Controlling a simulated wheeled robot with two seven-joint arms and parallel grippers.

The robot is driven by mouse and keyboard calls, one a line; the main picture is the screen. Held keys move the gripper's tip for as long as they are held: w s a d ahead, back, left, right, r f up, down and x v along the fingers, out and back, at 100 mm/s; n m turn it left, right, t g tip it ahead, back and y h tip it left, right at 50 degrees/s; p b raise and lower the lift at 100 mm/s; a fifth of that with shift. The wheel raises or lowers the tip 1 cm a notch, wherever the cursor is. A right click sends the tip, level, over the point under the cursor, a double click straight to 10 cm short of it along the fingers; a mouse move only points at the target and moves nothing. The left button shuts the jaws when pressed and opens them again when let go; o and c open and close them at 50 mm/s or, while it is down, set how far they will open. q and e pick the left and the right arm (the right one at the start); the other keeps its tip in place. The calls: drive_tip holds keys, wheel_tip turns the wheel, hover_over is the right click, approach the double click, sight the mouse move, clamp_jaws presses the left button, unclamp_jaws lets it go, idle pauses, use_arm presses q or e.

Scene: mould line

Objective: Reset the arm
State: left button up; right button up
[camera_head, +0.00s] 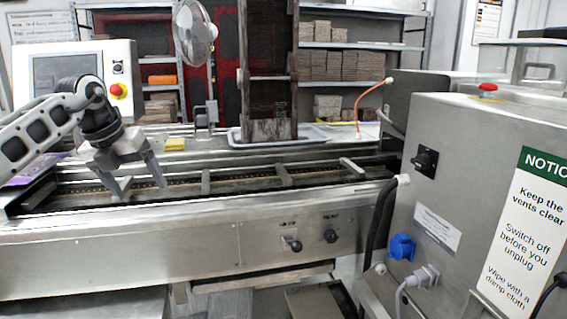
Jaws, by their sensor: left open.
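My left arm comes in from the left edge in the head view. My left gripper (143,188) is open with nothing between its fingers. It hangs fingers down over the left part of the conveyor channel (235,181). I cannot tell how far its fingertips are above the channel. My right gripper is not in view.
A tall dark slatted rack (270,70) stands in a pale tray (316,134) behind the conveyor. A yellow block (175,144) lies left of it. A control box (78,75) stands at the left, a steel machine (480,150) at the right. A fan (194,32) stands behind.

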use_arm(q)
drive_tip(key=s+d+f+m+g+h, duration=0.1)
drive_tip(key=d+f+h, duration=0.2)
drive_tip(key=d+f, duration=0.4)
drive_tip(key=s+d+f+m+h, duration=0.1)
drive_tip(key=d+f+h, duration=0.25)
drive_tip(key=d, duration=0.55)
drive_tip(key=s+d+f+n+t+h, duration=0.2)
drive_tip(key=s+d+f+n+h, duration=0.15)
drive_tip(key=d, duration=0.35)
drive_tip(key=s+d+f+n+t+h, duration=0.1)
drive_tip(key=s+d+f+n+h, duration=0.15)
drive_tip(key=s+d+h, duration=0.35)
drive_tip(key=s+a+f+n+t+y, duration=0.2)
drive_tip(key=s+a+f+n+y, duration=0.5)
drive_tip(key=s+f+n, duration=0.4)
drive_tip(key=s+a+f+n+t+y, duration=0.2)
drive_tip(key=s+a+f+n+y, duration=0.5)
drive_tip(key=n, duration=1)
drive_tip(key=s+f+y, duration=0.1)
drive_tip(key=s+f, duration=0.2)
drive_tip(key=f, duration=0.2)
drive_tip(key=shift+s+a+n+t, duration=0.25)
drive_tip(key=shift+s+n+t, duration=0.05)
drive_tip(key=shift+s+n, duration=0.1)
